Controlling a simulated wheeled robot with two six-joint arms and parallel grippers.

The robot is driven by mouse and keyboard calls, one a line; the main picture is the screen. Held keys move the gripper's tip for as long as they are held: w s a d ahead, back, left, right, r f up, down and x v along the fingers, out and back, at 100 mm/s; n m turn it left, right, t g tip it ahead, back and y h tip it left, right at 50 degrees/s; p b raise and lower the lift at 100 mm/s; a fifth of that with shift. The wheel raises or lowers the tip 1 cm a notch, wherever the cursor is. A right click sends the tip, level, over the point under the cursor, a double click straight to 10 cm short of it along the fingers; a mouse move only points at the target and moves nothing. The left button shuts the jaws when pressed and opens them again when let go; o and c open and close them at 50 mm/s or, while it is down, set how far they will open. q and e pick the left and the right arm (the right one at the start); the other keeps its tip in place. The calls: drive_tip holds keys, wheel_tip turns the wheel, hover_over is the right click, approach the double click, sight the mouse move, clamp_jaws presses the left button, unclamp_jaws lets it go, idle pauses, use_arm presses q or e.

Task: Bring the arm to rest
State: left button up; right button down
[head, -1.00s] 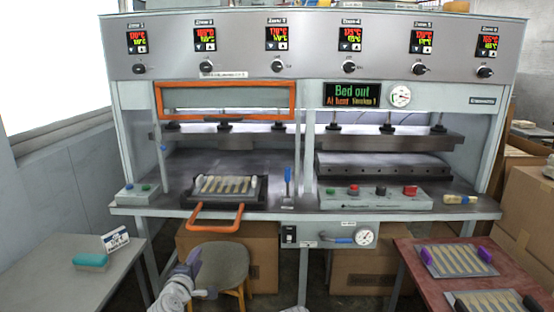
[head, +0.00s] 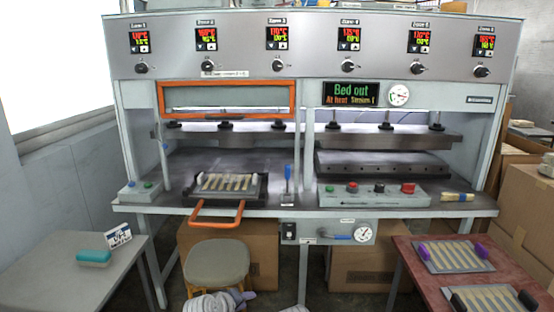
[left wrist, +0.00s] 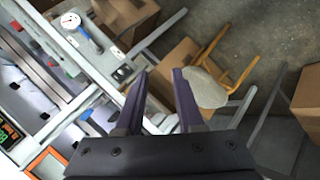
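My left arm shows only as a pale grey piece at the bottom edge of the head view, with part of the left gripper (head: 238,296) in front of the stool. In the left wrist view the two dark fingers of the left gripper (left wrist: 161,75) stand apart with nothing between them. The press bed with its orange handle (head: 217,222) is out at the left station, and a tray of wooden spoons (head: 226,183) lies on it.
A stool (head: 217,262) stands below the press. A red table (head: 410,262) at right holds two trays of spoons. A grey table (head: 60,285) at left holds a teal object (head: 94,258) and a small sign (head: 118,236). Cardboard boxes (head: 525,205) stand at far right.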

use_arm(q)
drive_tip(key=s+d+f+m+g+y, duration=0.25)
drive_tip(key=s+f+m+g, duration=0.2)
drive_tip(key=s, duration=0.45)
drive_tip(key=s+d+f+m+g+y, duration=0.1)
drive_tip(key=s+f+m+g+y, duration=0.25)
drive_tip(key=s+m, duration=0.35)
wheel_tip(320, 180, up, 15)
drive_tip(key=s+g+p, duration=0.1)
drive_tip(key=s+p, duration=0.1)
drive_tip(key=p, duration=1.2)
drive_tip(key=shift+s+a+f+h, duration=0.2)
drive_tip(key=shift+h, duration=0.1)
